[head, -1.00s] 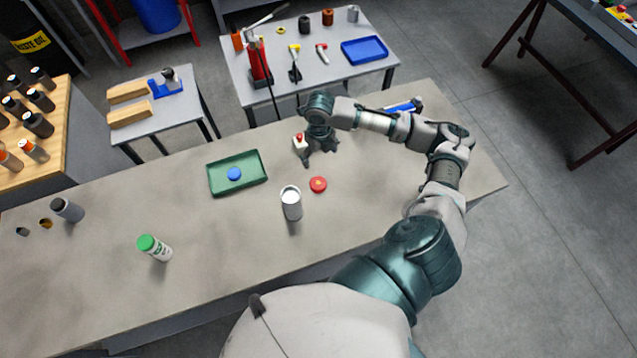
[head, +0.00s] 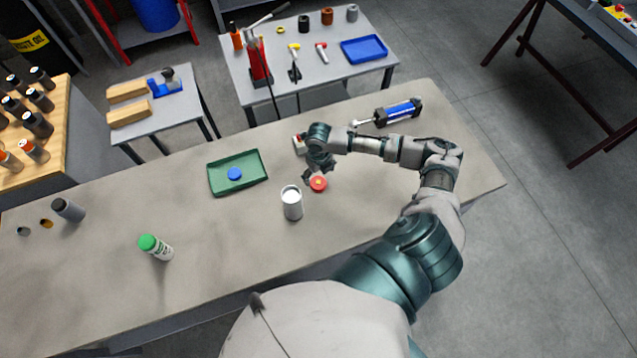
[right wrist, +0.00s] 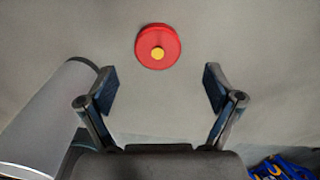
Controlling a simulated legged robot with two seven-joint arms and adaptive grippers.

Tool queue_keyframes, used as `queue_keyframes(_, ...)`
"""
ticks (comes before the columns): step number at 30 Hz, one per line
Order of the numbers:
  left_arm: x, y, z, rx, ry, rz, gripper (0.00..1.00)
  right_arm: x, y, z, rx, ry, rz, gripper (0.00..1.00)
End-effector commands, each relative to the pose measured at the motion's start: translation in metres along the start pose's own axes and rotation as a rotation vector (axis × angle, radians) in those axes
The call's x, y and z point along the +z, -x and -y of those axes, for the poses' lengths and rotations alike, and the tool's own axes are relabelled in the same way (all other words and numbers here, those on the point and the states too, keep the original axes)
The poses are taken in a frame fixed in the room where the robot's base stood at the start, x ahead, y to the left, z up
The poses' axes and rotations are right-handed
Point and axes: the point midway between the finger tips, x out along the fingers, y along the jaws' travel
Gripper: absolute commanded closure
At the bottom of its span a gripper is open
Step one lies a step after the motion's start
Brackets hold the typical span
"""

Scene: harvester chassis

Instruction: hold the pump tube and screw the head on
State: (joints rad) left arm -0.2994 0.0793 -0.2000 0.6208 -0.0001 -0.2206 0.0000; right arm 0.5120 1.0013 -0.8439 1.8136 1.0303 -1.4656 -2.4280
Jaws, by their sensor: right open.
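The pump tube looks to be the white-grey cylinder (head: 292,204), standing upright on the bench; in the right wrist view it shows at the left (right wrist: 45,115). The pump head looks to be the red disc with a yellow centre (head: 318,184), lying on the bench just right of the tube. It also shows in the right wrist view (right wrist: 158,46), ahead of the fingers. My right gripper (head: 318,176) is open and empty above the bench beside the red disc; its two fingers are spread wide in the right wrist view (right wrist: 160,88). My left gripper is not in view.
A green tray (head: 212,181) holding a blue disc (head: 234,174) lies left of the tube. A green-capped bottle (head: 157,247) stands front left. A blue and black cylinder device (head: 397,112) lies at the back right. A small red-and-white item (head: 299,145) is behind my gripper.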

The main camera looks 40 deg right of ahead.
Motion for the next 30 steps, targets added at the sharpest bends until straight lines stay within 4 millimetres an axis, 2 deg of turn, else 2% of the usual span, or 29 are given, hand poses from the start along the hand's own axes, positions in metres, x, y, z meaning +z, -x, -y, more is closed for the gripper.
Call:
queue_keyframes(12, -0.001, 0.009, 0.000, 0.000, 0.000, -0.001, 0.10, -0.002, -0.049, -0.002, 0.001, 0.000, -0.002, 0.09)
queue_keyframes(23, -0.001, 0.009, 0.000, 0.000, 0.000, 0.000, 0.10, -0.001, -0.052, -0.001, 0.000, 0.001, -0.001, 0.09)
queue_keyframes(26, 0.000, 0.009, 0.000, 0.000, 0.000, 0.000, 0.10, -0.001, -0.052, -0.001, 0.000, 0.000, -0.001, 0.29)
queue_keyframes(30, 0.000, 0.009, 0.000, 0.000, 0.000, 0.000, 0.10, -0.001, -0.052, -0.001, 0.000, 0.000, -0.001, 0.64)
